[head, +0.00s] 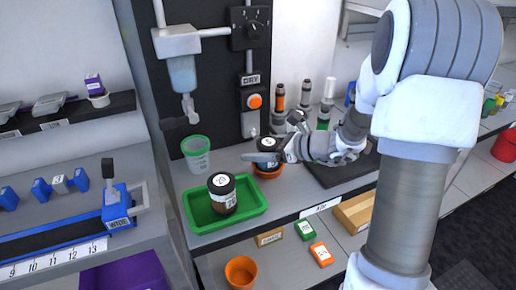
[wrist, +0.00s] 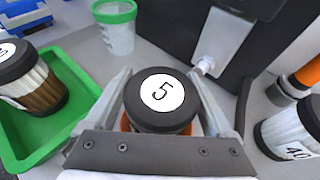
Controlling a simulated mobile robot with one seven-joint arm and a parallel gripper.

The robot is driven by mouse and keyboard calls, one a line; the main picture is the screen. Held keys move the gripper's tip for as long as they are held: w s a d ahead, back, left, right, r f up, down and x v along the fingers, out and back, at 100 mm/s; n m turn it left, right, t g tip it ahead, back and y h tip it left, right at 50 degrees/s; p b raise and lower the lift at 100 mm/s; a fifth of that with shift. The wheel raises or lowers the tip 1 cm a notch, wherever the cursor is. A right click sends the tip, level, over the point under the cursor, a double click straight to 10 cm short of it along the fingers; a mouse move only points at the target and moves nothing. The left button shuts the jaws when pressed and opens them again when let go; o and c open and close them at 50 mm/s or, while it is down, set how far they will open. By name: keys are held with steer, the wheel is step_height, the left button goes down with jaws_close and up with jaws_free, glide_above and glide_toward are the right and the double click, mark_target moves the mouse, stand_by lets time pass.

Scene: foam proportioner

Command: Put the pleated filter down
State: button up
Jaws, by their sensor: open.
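A pleated filter with a black cap marked 5 (wrist: 162,92) stands upright in an orange dish (head: 268,173) on the grey bench. The cap also shows in the head view (head: 267,144). My gripper (head: 272,153) is open, with one finger on each side of the cap. In the wrist view a gap shows between cap and fingers, at least on the right. The filter's body is mostly hidden under its cap and behind the gripper. Another black-capped pleated filter (head: 222,193), brown and white, stands in a green tray (head: 255,209).
A clear green-rimmed cup (head: 196,155) stands behind the tray. A spout (wrist: 205,62) hangs from the dark panel behind the dish. A white filter marked 40 (wrist: 290,130) stands to the right in the wrist view. An orange button (head: 254,101) is on the panel.

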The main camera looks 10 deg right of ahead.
steer(key=p+v, duration=0.2)
steer(key=v, duration=1)
steer(key=shift+f, duration=0.1)
steer(key=s+a+r+n+g+h, duration=0.25)
steer(key=s+a+n+g, duration=0.25)
steer(key=s+a+n, duration=0.55)
steer(key=s+d+r+n+t+h, duration=0.1)
steer(key=s+d+r+n+h, duration=0.15)
steer(key=s+n+h, duration=0.4)
steer(key=s+d+r+n+t+h, duration=0.1)
steer(key=s+r+n, duration=0.2)
steer(key=n, duration=0.6)
step_height(320, 180, up, 13)
steer(key=p, duration=1.2)
steer(key=shift+a+p, duration=0.15)
steer(key=shift+p, duration=0.15)
steer(key=shift+f, duration=0.15)
